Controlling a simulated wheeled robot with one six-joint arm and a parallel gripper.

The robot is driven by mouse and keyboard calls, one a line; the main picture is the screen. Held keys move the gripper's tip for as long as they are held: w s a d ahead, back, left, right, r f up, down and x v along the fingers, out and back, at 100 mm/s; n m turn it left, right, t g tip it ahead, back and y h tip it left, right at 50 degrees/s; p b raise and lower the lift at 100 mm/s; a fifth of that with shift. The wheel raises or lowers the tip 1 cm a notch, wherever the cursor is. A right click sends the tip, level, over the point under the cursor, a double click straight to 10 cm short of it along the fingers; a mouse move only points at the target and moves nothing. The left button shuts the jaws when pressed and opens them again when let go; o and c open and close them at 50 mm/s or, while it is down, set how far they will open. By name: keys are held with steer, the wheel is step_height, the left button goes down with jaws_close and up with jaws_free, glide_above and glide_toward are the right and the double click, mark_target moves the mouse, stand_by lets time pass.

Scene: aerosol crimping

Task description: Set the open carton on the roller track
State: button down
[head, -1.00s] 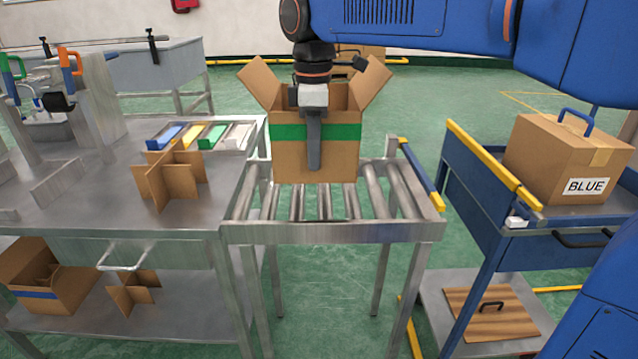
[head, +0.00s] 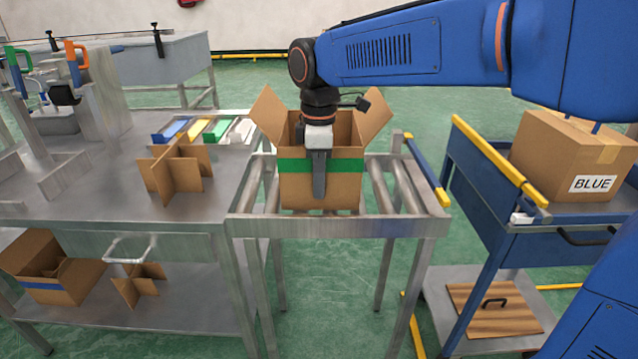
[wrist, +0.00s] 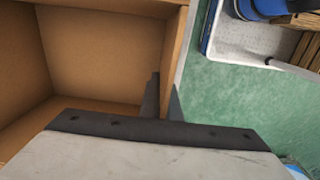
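The open carton (head: 321,190), brown with a green band and its side flaps spread, is upright over the roller track (head: 405,190). Its base is at or just above the rollers; I cannot tell if it touches. My gripper (head: 319,185) points down at the carton's near wall, one finger outside in front of it. In the wrist view, the fingers (wrist: 163,100) straddle the wall of the carton (wrist: 95,50), whose visible inside looks empty. The gripper is shut on this wall.
At left, a steel bench (head: 90,205) holds a cardboard divider (head: 176,175) and colored pieces in a tray. Another carton (head: 45,270) and divider (head: 138,287) are on its lower shelf. At right, a blue cart (head: 480,180) carries a carton labelled BLUE (head: 565,155).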

steer(key=shift+f, duration=0.1)
steer(key=c, duration=2)
jaws_free()
step_height(320, 180, up, 12)
steer(key=shift+r, duration=0.15)
